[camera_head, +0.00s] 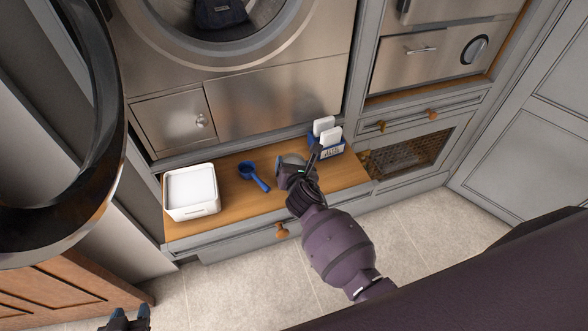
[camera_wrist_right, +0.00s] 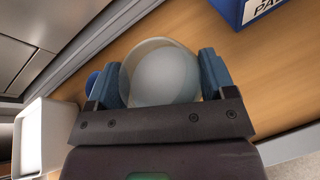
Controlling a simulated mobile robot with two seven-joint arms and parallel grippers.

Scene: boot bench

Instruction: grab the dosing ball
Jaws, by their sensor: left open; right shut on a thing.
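The dosing ball (camera_wrist_right: 163,76) is a pale, translucent round cup. In the right wrist view it sits between the two blue fingers of my right gripper (camera_wrist_right: 164,82), which is shut on it. In the head view the ball (camera_head: 291,159) shows as a greyish round shape at my right gripper (camera_head: 290,170), over the wooden shelf (camera_head: 237,213). I cannot tell whether it touches the shelf. My left gripper (camera_head: 126,318) is open and empty at the bottom left edge, over the floor, far from the ball.
A blue scoop (camera_head: 254,175) lies left of the ball, with a white tub (camera_head: 191,192) further left. A blue box with white pieces (camera_head: 327,143) stands just right of my right gripper. The washer front (camera_head: 275,100) rises behind the shelf.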

